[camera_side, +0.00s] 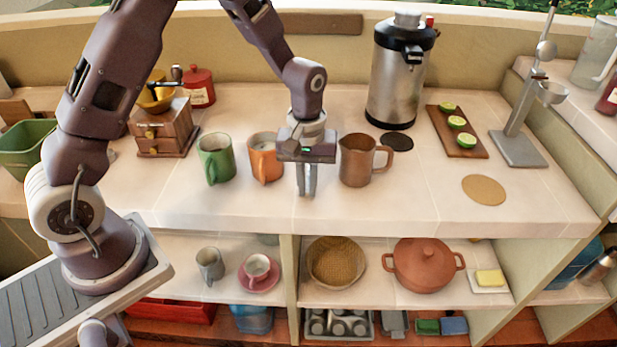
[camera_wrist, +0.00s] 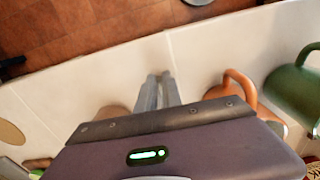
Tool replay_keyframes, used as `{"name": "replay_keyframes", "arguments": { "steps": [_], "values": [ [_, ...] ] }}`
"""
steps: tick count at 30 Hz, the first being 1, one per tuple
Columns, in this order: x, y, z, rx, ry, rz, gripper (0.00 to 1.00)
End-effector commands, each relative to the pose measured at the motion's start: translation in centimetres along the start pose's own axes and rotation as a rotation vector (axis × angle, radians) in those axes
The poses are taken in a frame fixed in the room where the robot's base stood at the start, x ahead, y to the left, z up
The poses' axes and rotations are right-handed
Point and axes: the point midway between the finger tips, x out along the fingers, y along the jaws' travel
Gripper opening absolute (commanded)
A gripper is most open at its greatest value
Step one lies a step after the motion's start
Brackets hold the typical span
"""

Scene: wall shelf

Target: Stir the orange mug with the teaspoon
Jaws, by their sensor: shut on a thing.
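The orange mug (camera_side: 264,163) stands upright on the counter, between a green mug and a brown pitcher. In the wrist view the orange mug (camera_wrist: 243,88) is partly hidden behind my gripper's body; its handle shows. My gripper (camera_side: 307,192) points down over the counter, to the right of the orange mug and apart from it. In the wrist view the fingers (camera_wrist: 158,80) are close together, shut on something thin. The teaspoon is too small or hidden to make out clearly; it appears to be what the fingers hold.
The green mug (camera_side: 215,158) is left of the orange mug; the brown pitcher (camera_side: 358,161) is close right of my gripper. A steel urn (camera_side: 398,80) stands behind. A cork coaster (camera_side: 484,190) lies at right. The counter's front strip is clear; shelves are below.

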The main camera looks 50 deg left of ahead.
Motion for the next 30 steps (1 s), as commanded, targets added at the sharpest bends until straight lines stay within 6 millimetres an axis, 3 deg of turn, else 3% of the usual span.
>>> {"name": "replay_keyframes", "arguments": {
  "steps": [14,21,30],
  "values": [
    [-10.2,0.1,-0.1,0.0,-0.001,0.004,0.0],
    [-19.4,0.2,-0.2,0.0,-0.08,0.008,0.0],
    [-27.0,0.1,-0.1,0.0,-0.173,0.004,0.0]
  ]
}}
